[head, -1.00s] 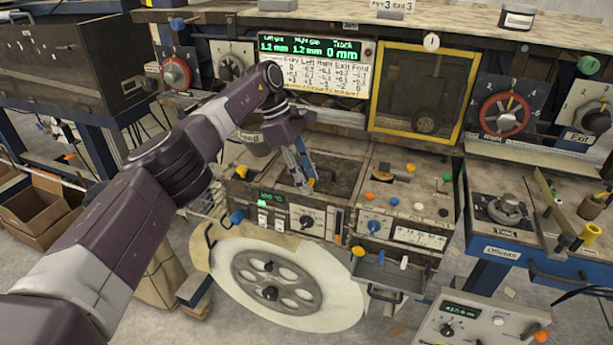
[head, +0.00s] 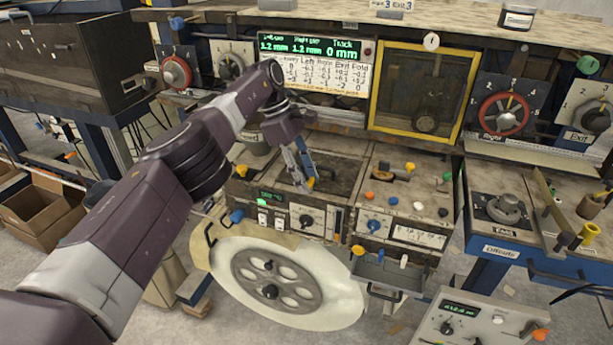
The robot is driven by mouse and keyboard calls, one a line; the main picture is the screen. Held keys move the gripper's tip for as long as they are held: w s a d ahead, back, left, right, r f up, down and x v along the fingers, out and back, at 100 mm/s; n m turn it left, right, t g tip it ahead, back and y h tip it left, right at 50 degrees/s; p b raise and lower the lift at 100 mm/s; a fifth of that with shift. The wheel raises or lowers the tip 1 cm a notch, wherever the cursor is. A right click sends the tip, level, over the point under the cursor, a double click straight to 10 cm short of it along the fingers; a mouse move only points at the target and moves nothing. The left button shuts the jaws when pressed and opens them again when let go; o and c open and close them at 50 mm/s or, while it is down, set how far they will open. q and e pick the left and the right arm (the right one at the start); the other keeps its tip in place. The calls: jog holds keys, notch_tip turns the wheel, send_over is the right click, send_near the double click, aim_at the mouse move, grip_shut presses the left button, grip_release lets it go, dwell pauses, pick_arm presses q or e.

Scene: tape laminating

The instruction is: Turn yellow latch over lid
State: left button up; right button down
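My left gripper (head: 306,180) points down over the dark recessed top of the left machine box (head: 340,172) in the middle of the head view. Its narrow grey and blue fingers come close together at the tips. A small yellow piece (head: 311,184), perhaps the latch, shows right at the fingertips. I cannot tell whether the fingers hold it or only touch it. The lid is hard to make out, as the fingers and wrist cover part of that top. My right gripper is not in view.
A large pale reel (head: 322,296) stands below the box. To the right are a panel with coloured knobs (head: 391,201) and a small open tray (head: 385,270). Behind are a display board (head: 318,67) and a yellow-framed window (head: 467,95).

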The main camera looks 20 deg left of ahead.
pick_arm(q)
jog(key=o, duration=0.4)
jog(key=shift+s+n+b, duration=0.1)
jog(key=shift+n+b, duration=0.2)
jog(key=shift+n, duration=0.3)
